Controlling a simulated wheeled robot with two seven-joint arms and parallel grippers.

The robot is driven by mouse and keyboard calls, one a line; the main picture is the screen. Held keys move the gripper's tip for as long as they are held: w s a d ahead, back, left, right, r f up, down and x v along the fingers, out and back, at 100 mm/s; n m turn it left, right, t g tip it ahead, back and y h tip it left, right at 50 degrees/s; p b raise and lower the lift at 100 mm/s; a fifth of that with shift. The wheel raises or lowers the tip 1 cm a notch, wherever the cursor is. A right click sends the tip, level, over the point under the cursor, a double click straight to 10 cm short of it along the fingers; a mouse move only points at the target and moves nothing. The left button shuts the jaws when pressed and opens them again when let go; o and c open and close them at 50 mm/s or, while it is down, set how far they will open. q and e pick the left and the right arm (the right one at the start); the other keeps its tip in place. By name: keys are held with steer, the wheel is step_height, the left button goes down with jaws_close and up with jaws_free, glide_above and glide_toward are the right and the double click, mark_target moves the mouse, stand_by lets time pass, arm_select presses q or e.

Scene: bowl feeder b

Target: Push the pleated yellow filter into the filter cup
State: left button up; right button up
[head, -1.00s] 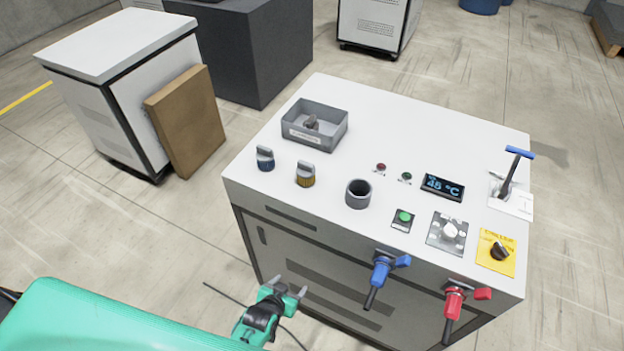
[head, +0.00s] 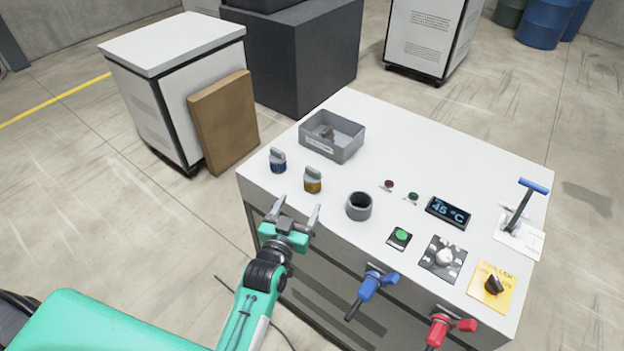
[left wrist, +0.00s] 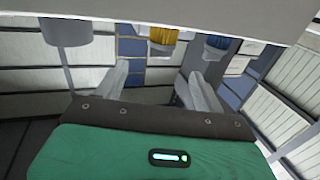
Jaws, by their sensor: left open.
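The pleated yellow filter (head: 313,181) has a grey top and stands on the white bench top, left of the grey filter cup (head: 359,206). The cup is an open, upright cylinder. My left gripper (head: 296,208) is open and empty at the bench's front edge, just in front of the yellow filter and left of the cup. In the left wrist view, the yellow filter (left wrist: 164,38) shows beyond the open fingers (left wrist: 155,75). A grey cylinder, likely the cup (left wrist: 66,28), is at the upper left there. My right gripper is not in view.
A blue filter (head: 278,161) stands left of the yellow one. A grey bin (head: 345,152) with a grey part lies behind them. A green button (head: 400,236), a display (head: 448,211), a blue valve handle (head: 370,287) and a red one (head: 441,328) are to the right.

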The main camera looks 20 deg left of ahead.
mark_target(309, 183)
arm_select(q)
steer(key=w+p, duration=0.1)
steer(key=w, duration=0.5)
steer(key=shift+w+d, duration=0.15)
steer(key=shift+w, duration=0.15)
steer(key=shift+w+p, duration=0.5)
steer(key=w+p, duration=0.1)
steer(key=w, duration=0.2)
steer(key=shift+f, duration=0.2)
steer(key=shift+w+f, duration=0.15)
steer(key=shift+w, duration=0.45)
steer(key=shift+c, duration=0.2)
steer(key=c, duration=1)
